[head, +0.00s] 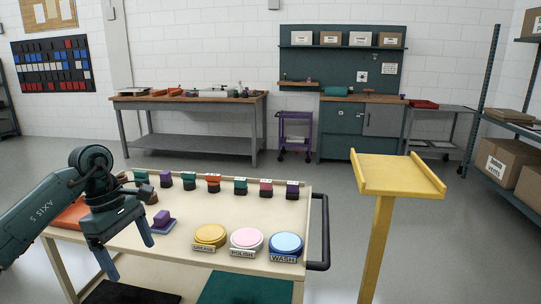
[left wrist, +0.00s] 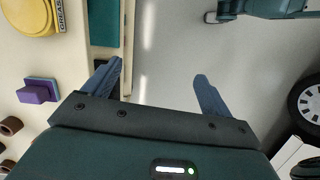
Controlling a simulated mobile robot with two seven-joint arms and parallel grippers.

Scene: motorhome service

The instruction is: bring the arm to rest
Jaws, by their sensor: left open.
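My left gripper (head: 128,254) hangs beside the front left edge of the cream cart (head: 190,248), its fingers pointing down and spread apart. In the left wrist view, my left gripper (left wrist: 158,70) has nothing between its fingers; one finger overlaps the cart's edge and the other is over the grey floor. A purple block on a blue-grey base (head: 162,219) is on the cart top, just right of the gripper; it also shows in the left wrist view (left wrist: 38,91).
A yellow stand (head: 398,172) is to the right. Open floor (head: 335,185) lies beyond; workbenches line the wall.

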